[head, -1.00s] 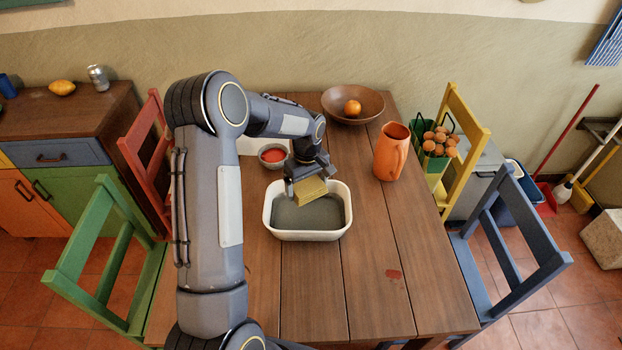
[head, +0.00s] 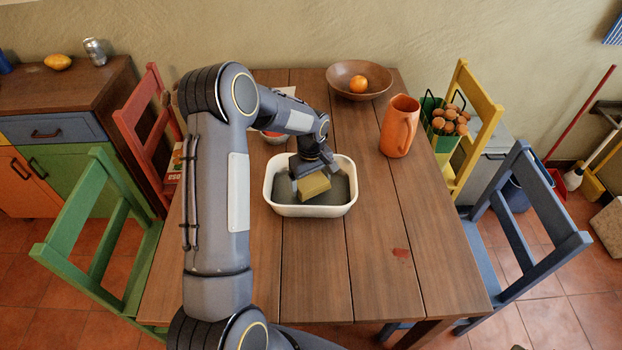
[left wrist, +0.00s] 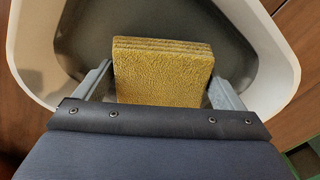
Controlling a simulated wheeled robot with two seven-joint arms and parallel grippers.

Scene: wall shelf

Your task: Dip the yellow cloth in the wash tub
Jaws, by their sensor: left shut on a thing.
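The yellow cloth (head: 313,185) is a folded, thick square. My left gripper (head: 311,177) is shut on it and holds it inside the white wash tub (head: 311,211), within the rim. The tub stands on the wooden table and has grey water or a grey floor in it. In the left wrist view the cloth (left wrist: 162,72) sits between the two fingers, with the tub's white wall (left wrist: 262,40) around it. I cannot tell whether the cloth touches the water. My right gripper is not in view.
An orange jug (head: 398,128) stands right of the tub. A wooden bowl (head: 340,82) with an orange is at the back. A small bowl (head: 273,138) is partly hidden behind my arm. The front right of the table is clear.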

